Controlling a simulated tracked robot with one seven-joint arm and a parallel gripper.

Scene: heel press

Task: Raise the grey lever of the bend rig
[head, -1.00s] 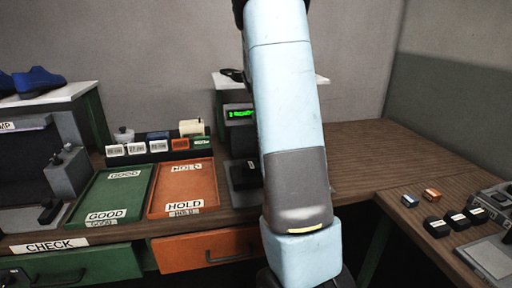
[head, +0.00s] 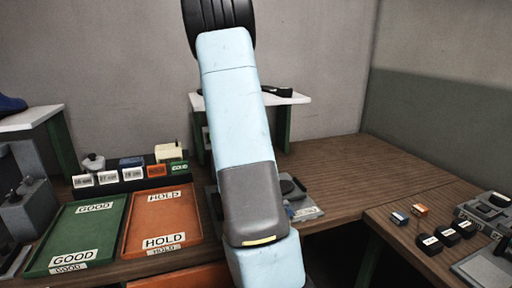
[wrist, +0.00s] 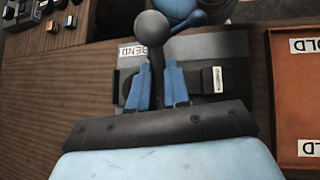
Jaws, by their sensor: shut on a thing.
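The grey lever (wrist: 150,29) of the bend rig shows in the wrist view, with a dark round knob and a shaft running down between my fingers. My gripper (wrist: 157,66) has its two blue fingers shut on the shaft, below the knob. The bend rig's grey plate (wrist: 206,48) lies beneath, with a partly covered BEND label and a dark block with a white tag to the right of the fingers. In the head view, part of the rig (head: 307,212) shows just right of my arm. My arm hides the gripper and lever there.
The orange HOLD tray (head: 128,229) is left of my arm and the green GOOD tray (head: 35,262) is further left. The HOLD tray's rim (wrist: 271,110) also shows in the wrist view. Bare wood (head: 375,165) lies behind the rig.

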